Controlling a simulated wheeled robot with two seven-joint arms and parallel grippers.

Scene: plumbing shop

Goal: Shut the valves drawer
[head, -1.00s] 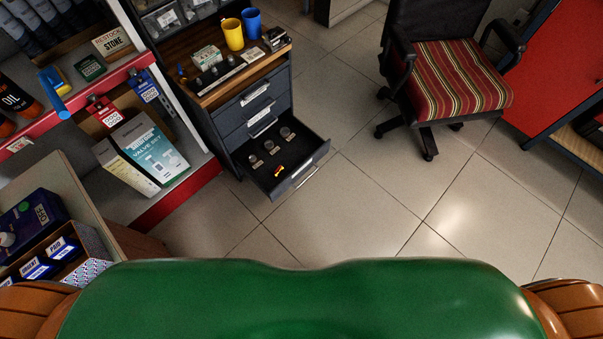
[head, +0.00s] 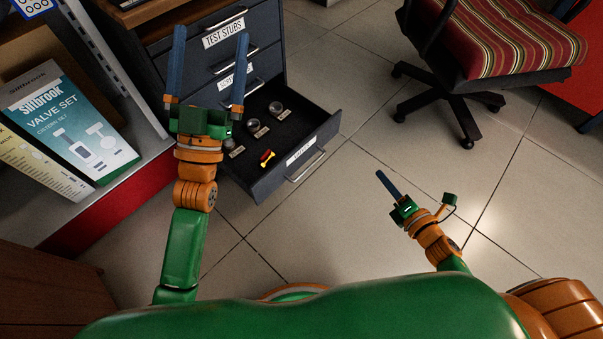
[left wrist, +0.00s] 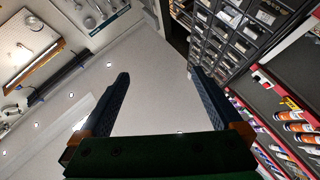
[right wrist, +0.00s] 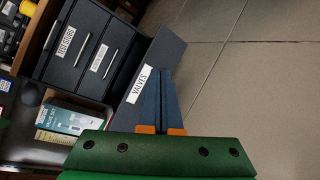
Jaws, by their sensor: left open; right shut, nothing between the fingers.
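The valves drawer (head: 262,186) is the lowest drawer of the dark cabinet and stands pulled out. Several small metal parts and a red-and-yellow piece lie inside it. Its front, labelled VALVES, also shows in the right wrist view (right wrist: 128,117). My left gripper (head: 209,70) is open and empty, raised above the drawer's left side in the head view. In the left wrist view its fingers (left wrist: 160,85) are spread and point at a wall and shelves. My right gripper (head: 381,174) is shut and empty, right of the drawer front and apart from it in the head view; its fingertips (right wrist: 167,72) overlap the drawer's edge in the right wrist view.
Two shut drawers, the upper labelled TEST STUBS (head: 222,33), sit above the valves drawer. A shelf with a valve set box (head: 75,115) stands at the left. A wheeled chair (head: 470,70) stands at the back right. The tiled floor (head: 330,230) before the drawer is clear.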

